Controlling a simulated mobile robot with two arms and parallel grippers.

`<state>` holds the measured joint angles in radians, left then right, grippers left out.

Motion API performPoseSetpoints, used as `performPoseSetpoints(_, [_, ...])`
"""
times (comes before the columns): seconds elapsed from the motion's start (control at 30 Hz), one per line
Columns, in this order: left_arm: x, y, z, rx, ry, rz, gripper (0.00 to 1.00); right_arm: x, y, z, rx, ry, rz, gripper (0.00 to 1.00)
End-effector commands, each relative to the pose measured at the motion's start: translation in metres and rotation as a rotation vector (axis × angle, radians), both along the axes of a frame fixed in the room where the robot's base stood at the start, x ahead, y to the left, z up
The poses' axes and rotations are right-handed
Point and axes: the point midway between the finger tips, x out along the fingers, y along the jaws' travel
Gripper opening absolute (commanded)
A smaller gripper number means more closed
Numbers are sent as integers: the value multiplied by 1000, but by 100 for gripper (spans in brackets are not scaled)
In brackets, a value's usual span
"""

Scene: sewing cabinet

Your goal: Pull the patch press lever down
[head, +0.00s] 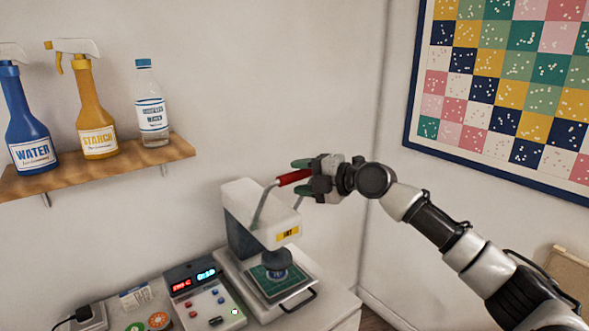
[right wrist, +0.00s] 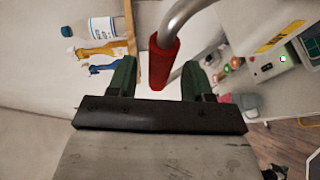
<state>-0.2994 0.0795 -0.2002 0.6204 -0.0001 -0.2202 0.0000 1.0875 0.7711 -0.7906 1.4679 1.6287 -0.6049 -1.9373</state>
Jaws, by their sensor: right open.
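The patch press (head: 240,192) is a white machine with a dark side, standing on a white cabinet. Its lever (head: 264,205) is a grey metal bar raised above the press head, with a red grip (head: 293,177) at its end. My right gripper (head: 300,177) is open at the red grip, one green finger above it and one below in the head view. In the right wrist view the red grip (right wrist: 163,62) lies between the spread green fingers, with visible gaps to both. A green patch (head: 262,279) lies on the press bed under the round pad. My left gripper is out of view.
A control box (head: 202,295) with lit displays stands left of the press. A wooden shelf (head: 120,168) with blue, yellow and clear bottles hangs on the wall at left. A framed quilt (head: 510,80) hangs at right.

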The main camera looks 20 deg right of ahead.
Motion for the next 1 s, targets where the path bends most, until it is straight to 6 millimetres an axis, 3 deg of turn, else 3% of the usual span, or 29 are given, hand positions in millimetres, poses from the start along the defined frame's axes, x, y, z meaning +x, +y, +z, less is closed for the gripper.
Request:
performPoseSetpoints(0.2, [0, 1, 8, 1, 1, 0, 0, 14, 13, -2, 1, 0, -1, 51])
performPoseSetpoints(0.5, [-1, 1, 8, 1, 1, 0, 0, 15, 14, -4, 1, 0, -1, 51])
performPoseSetpoints(0.83, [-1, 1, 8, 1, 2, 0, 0, 15, 14, -4, 1, 1, -1, 0])
performPoseSetpoints(1.0, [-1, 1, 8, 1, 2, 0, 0, 15, 14, -5, 1, 1, -1, 0])
